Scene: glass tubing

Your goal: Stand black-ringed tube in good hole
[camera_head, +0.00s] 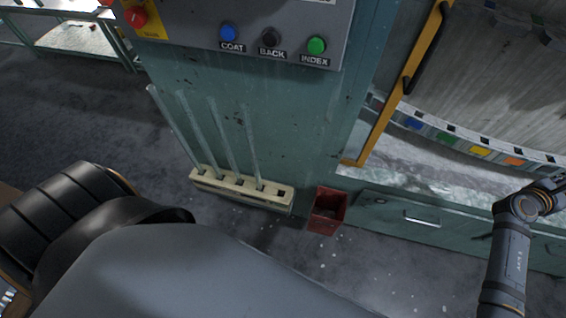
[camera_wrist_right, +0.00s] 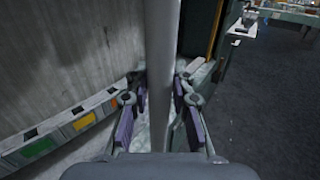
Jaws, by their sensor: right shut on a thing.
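In the right wrist view my right gripper (camera_wrist_right: 162,95) is shut on a grey glass tube (camera_wrist_right: 163,40). The tube runs upright through the picture between the finger pads, and its ends are out of sight. I see no black ring on the visible part. In the head view several thin glass tubes (camera_head: 203,135) stand, slightly leaning, in a cream rack (camera_head: 240,196) against the machine. The rack's rightmost hole (camera_head: 281,193) looks empty. A curved rim with dark holes and coloured labels (camera_head: 447,138) is at the right. It also shows in the wrist view (camera_wrist_right: 60,138). My left gripper is not in view.
A red bin (camera_head: 327,211) stands right of the rack. A panel (camera_head: 245,30) has blue, black and green buttons marked COAT, BACK and INDEX. A yellow door frame (camera_head: 405,85) edges the machine opening. The floor before the rack looks clear.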

